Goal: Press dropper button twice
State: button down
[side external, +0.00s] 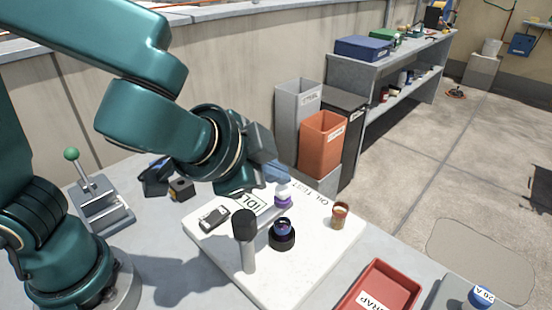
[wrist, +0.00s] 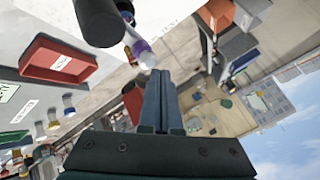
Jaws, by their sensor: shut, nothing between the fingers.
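My gripper (side external: 278,172) is shut and empty, with its bluish fingers pointing down over the far part of a white board (side external: 305,265). In the wrist view its fingers (wrist: 163,76) lie side by side. A small purple and white piece (side external: 283,197), which may be the dropper, is just below the fingertips. It also shows just beyond them in the wrist view (wrist: 144,52); I cannot tell whether they touch. A black-topped grey post (side external: 247,250) stands nearer the camera. A dark round holder (side external: 282,241) with a blue-topped vial sits beside it. The display (side external: 250,203) seems to read IDLE.
A small amber cup (side external: 340,215) stands at the board's right. A red SCRAP tray (side external: 380,290) is at the front right. A green-knobbed lever (side external: 72,155) stands at left. Grey, orange and black bins (side external: 322,143) stand behind the table.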

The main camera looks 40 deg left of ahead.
aim_at(276, 201)
jog(key=shift+r, duration=0.4)
notch_tip(276, 201, up, 5)
dwell(0.6)
dwell(0.5)
